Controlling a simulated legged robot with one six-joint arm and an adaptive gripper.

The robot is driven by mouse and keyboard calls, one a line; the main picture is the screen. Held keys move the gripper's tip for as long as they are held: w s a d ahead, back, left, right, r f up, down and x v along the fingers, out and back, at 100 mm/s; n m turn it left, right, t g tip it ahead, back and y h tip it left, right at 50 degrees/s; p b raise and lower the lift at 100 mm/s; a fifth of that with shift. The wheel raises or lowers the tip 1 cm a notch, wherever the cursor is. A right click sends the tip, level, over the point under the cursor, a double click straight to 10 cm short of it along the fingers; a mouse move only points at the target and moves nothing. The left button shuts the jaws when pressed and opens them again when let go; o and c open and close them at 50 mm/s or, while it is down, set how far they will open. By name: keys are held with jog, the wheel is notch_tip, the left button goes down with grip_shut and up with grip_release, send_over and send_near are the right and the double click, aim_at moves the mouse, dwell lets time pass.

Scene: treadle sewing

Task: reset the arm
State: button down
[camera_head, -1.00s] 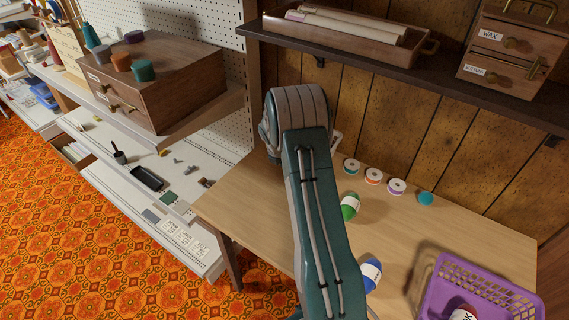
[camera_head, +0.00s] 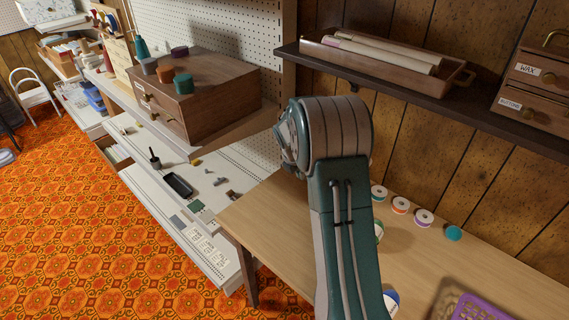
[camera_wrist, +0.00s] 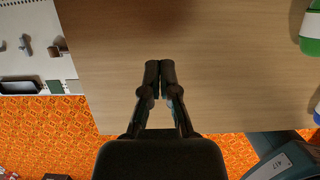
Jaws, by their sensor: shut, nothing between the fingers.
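My gripper (camera_wrist: 160,68) shows in the wrist view with its two dark fingertips together and nothing between them. It hangs over the left part of the wooden table (camera_wrist: 225,75), close to the table's front edge. In the head view my teal arm rises in front of the table (camera_head: 262,213) and bends at a grey joint; the gripper itself is hidden there.
Several small spools, including a teal one (camera_head: 453,233), line the table's back. A purple basket (camera_head: 482,308) is at the lower right. A dark shelf (camera_head: 400,95) overhangs the table. A wooden drawer box (camera_head: 205,95) stands on the left shelving. Orange patterned floor (camera_head: 90,220) is open at left.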

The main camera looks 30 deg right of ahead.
jog(key=s+a+r+m+t+y, duration=0.1)
jog(key=s+a+r+m, duration=0.45)
jog(key=r, duration=0.35)
jog(key=s+a+r+m+t, duration=0.1)
jog(key=s+a+r+m, duration=0.35)
jog(key=a+r, duration=0.3)
jog(key=s+a+r+m, duration=0.1)
jog(key=s+a+m, duration=0.2)
jog(key=s, duration=0.4)
jog(key=s+a+r+m+t+y, duration=0.1)
jog(key=s+a+r+m, duration=0.1)
jog(key=s+a+m, duration=0.2)
jog(key=s+a+r+m+t+y, duration=0.1)
jog(key=s+a+r+m, duration=0.1)
jog(key=s+m, duration=0.3)
jog(key=s+a, duration=0.1)
jog(key=s, duration=0.3)
jog(key=shift+s+a, duration=0.2)
jog(key=shift+s, duration=0.1)
jog(key=shift+d, duration=0.15)
